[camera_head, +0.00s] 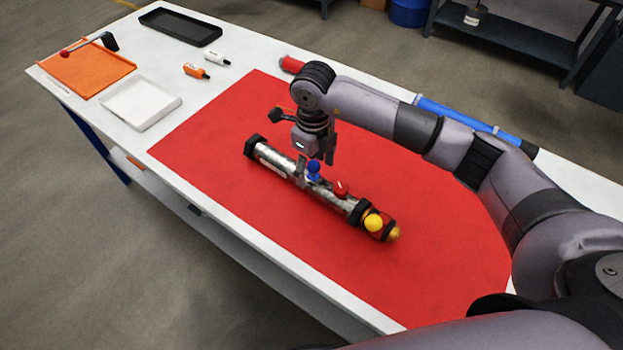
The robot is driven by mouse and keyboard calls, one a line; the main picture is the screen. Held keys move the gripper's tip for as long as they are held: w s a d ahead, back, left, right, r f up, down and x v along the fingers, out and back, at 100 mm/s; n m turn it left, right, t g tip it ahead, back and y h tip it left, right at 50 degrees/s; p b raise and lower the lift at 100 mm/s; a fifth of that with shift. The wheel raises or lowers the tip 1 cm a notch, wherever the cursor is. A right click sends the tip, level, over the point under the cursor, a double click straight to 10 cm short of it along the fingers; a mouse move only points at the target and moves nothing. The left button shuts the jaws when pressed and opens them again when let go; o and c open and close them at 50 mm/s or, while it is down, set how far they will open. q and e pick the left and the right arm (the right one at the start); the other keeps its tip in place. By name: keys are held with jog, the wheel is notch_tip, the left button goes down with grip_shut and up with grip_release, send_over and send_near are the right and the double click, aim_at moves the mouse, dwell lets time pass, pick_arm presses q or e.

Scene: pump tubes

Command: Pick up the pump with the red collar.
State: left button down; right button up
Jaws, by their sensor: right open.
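A silver tube-shaped pump (330,195) lies at a slant on the red mat (225,135). It has a black cap at its left end and black rings, a red band and an orange tip at its right end. A blue knob, a small red part and a yellow ball show along it. My right gripper (315,160) points down over the pump's middle, just behind the blue knob. It is open, with nothing seen held. I cannot tell whether its fingers touch the pump. My left gripper is not in view.
A long blue tube (465,117) with a red end (292,65) lies along the far table edge, partly behind my arm. An orange tray (85,72), white tray (140,103), black tray (180,27) and two small bottles (195,71) stand left. The mat's front is clear.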

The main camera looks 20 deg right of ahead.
jog(key=f, duration=0.2)
jog(key=f+p, duration=0.1)
jog(key=shift+s+a+f, duration=0.2)
jog(key=shift+s+f, duration=0.05)
jog(key=shift+f, duration=0.15)
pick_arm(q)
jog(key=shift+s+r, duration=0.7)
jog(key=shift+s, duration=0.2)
pick_arm(e)
jog(key=shift+f, duration=0.35)
grip_shut()
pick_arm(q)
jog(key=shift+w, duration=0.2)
pick_arm(e)
jog(key=shift+w+r, duration=0.15)
